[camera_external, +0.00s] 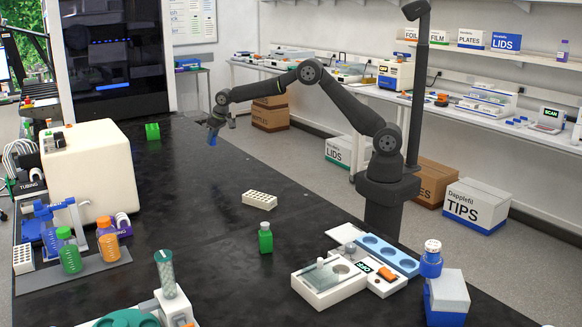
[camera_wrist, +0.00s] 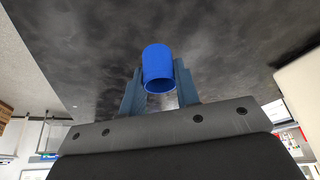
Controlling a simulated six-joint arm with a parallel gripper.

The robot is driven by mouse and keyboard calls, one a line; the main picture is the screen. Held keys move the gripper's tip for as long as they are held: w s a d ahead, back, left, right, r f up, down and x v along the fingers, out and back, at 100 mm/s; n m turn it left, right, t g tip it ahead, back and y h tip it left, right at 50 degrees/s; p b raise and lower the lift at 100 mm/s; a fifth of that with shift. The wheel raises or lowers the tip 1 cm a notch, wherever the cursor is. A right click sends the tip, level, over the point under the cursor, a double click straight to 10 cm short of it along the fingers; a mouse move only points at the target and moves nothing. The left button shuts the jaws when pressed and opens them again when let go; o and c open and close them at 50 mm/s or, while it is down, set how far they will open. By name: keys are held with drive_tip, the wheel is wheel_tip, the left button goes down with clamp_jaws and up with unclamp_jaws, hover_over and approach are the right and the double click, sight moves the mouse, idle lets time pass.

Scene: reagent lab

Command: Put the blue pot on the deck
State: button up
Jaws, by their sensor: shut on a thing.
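The blue pot (camera_wrist: 158,66) is a plain cup shape, held between the two fingers of my gripper (camera_wrist: 160,98) in the wrist view. Its rim end faces the camera. In the external view my gripper (camera_external: 214,126) hangs over the far part of the black bench, and the pot shows small and blue (camera_external: 212,139) at its tip. The pot looks clear of the bench, though its height is hard to judge. No surface is marked as the deck; a white device with a flat top (camera_external: 325,284) stands at the front right of the bench.
A white rack (camera_external: 259,200) and a green bottle (camera_external: 265,238) stand mid-bench. A blue tray with round recesses (camera_external: 387,255) lies by the white device. Much of the black bench (camera_external: 200,215) is bare.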

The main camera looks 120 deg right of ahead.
drive_tip(key=s+d+m, duration=0.2)
drive_tip(key=s+d, duration=0.5)
drive_tip(key=d, duration=0.3)
drive_tip(key=shift+m+g+h, duration=0.3)
drive_tip(key=shift+g, duration=0.1)
drive_tip(key=w+f, duration=0.2)
drive_tip(key=w, duration=0.1)
drive_tip(key=w+a+f, duration=0.1)
drive_tip(key=w+f, duration=0.1)
drive_tip(key=w, duration=0.2)
drive_tip(key=w+f, duration=0.2)
drive_tip(key=w, duration=0.1)
drive_tip(key=shift+w+a+f, duration=0.15)
drive_tip(key=shift+w, duration=0.15)
drive_tip(key=shift+f, duration=2)
drive_tip(key=shift+f, duration=0.15)
drive_tip(key=o, duration=1)
drive_tip(key=shift+c, duration=0.2)
